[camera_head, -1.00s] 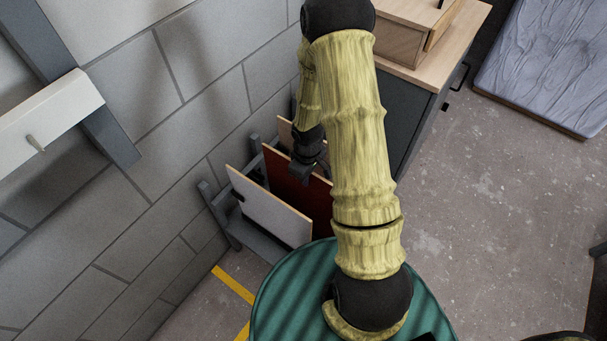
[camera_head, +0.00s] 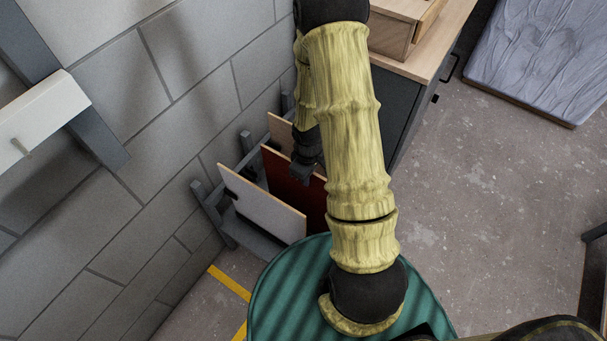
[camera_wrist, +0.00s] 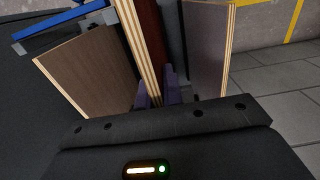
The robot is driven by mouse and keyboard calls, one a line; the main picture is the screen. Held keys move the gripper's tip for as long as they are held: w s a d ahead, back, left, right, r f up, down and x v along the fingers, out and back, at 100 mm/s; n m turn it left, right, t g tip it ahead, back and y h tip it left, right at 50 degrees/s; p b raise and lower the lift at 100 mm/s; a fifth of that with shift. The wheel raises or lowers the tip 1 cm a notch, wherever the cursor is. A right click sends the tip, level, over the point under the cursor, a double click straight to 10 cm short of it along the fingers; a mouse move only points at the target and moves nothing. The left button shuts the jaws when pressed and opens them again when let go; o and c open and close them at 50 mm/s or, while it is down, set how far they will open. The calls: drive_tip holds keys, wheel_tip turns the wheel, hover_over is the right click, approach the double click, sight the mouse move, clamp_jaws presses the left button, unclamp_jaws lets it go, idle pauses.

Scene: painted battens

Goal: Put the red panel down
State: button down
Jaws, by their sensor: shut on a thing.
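The red panel (camera_head: 314,202) stands upright in a grey rack (camera_head: 229,229) against the block wall, between a white panel (camera_head: 262,206) in front and a light wooden panel (camera_head: 281,132) behind. My gripper (camera_head: 304,172) is at its upper edge, partly hidden by my arm. In the wrist view my gripper (camera_wrist: 158,92) is shut on the red panel (camera_wrist: 151,28), whose pale layered edge faces the camera. The panel's lower edge is hidden, so I cannot tell whether it touches the rack.
In the wrist view a brown-faced panel (camera_wrist: 88,66) is close on the left and a grey-faced panel (camera_wrist: 202,48) on the right. A dark cabinet with a wooden top (camera_head: 426,58) stands behind. A wrapped mattress-like slab (camera_head: 545,55) lies far right.

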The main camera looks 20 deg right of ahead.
drive_tip(key=s+d+p, duration=0.4)
drive_tip(key=s+d, duration=0.4)
drive_tip(key=s, duration=0.4)
drive_tip(key=s+d+p, duration=0.5)
drive_tip(key=s+d, duration=0.3)
drive_tip(key=s, duration=0.3)
drive_tip(key=shift+s, duration=0.4)
idle(2.5)
drive_tip(key=shift+w, duration=0.1)
